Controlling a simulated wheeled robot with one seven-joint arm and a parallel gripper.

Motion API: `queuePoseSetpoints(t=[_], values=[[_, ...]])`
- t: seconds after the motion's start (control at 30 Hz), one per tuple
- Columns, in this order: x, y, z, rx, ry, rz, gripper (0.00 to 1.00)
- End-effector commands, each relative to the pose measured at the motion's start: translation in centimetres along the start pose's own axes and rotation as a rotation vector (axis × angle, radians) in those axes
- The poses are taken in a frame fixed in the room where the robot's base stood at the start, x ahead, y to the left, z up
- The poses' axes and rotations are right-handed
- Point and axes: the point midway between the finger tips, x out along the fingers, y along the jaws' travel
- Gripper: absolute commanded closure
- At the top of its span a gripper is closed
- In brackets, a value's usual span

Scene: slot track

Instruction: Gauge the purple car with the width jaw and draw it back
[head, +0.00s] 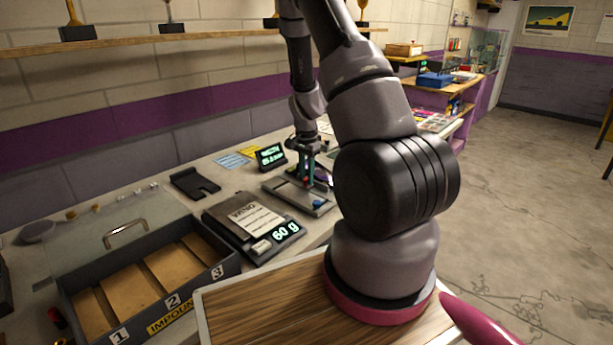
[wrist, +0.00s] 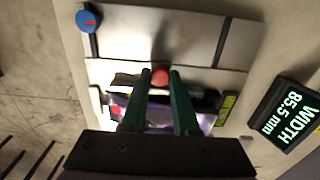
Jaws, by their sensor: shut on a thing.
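The width gauge is a pale metal plate (head: 290,192) on the bench in the head view; it fills much of the wrist view (wrist: 200,30). My gripper (wrist: 160,78) points down over it, its two green fingers shut on the red knob (wrist: 160,74) of the width jaw. The dark jaw bar (wrist: 125,80) lies across the plate by the knob. The purple car (wrist: 158,108) lies beside the bar, partly hidden under my fingers; a bit of it shows in the head view (head: 321,175). The display (wrist: 288,115) reads WIDTH 85.5 mm.
A blue knob (wrist: 89,19) sits at a corner of the gauge. The scale (head: 248,222) reads 60 g. A dark notched tray (head: 195,184) lies behind it. The impound box (head: 150,285) with numbered compartments stands at the front left. The bench's edge runs close to the gauge.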

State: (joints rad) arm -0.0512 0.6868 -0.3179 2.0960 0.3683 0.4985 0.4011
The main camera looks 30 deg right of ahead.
Motion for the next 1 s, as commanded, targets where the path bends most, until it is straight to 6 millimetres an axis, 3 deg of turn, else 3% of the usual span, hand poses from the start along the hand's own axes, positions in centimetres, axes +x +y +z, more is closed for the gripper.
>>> queuePoseSetpoints(t=[0.17,0.4,0.63,0.67,0.7,0.73,1.0], values=[[-0.1,-0.1,0.3,-0.001,0.001,-0.002,1.0],[-0.1,-0.1,3.2,-0.001,0.001,-0.003,1.0],[-0.1,-0.1,3.4,0.0,-0.002,-0.001,1.0],[-0.1,-0.1,3.4,-0.001,-0.003,-0.001,0.64],[-0.1,-0.1,3.4,-0.001,-0.002,-0.001,0.49],[0.0,-0.1,3.4,-0.001,-0.002,-0.001,0.42],[0.0,0.0,3.2,0.0,-0.001,-0.001,0.42]])
